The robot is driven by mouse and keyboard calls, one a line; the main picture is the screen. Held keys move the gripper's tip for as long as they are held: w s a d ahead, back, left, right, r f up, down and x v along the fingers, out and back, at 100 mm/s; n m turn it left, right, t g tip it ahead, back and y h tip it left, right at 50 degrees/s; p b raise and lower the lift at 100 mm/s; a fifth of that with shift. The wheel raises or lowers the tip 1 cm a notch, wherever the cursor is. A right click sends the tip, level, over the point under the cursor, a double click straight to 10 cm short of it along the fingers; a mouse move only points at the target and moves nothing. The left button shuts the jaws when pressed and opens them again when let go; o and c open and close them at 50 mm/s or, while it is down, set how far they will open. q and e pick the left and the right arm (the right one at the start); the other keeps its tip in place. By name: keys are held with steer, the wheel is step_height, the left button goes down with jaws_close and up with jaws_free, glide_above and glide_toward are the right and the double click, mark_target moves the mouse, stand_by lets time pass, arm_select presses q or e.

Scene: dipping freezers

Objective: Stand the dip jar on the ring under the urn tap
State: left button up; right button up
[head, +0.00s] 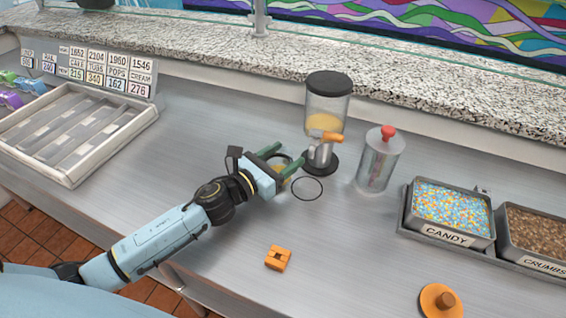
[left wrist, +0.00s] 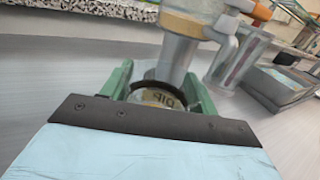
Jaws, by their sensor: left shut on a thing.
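The dip jar (head: 281,168) is a small round jar with a dark rim, partly hidden by my gripper. My left gripper (head: 289,160) is shut on it, with green fingers on either side. The thin dark ring (head: 307,188) lies on the counter, empty, just right of and nearer than the jar. The urn (head: 327,105) has a black lid, yellow contents and a tap with an orange handle (head: 332,138). Whether the jar touches the counter is unclear. My right gripper is out of view.
A clear canister with a red knob (head: 380,160) stands right of the urn. Candy (head: 451,236) and crumbs (head: 537,262) trays are at the right. An orange block (head: 278,258) and an orange disc with a knob (head: 441,301) lie nearer. A slotted tray (head: 140,122) is at the left.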

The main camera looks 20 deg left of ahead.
arm_select(q)
steer(key=shift+f, duration=0.3)
steer(key=shift+f, duration=0.1)
steer(key=shift+f, duration=0.15)
steer(key=o, duration=1.1)
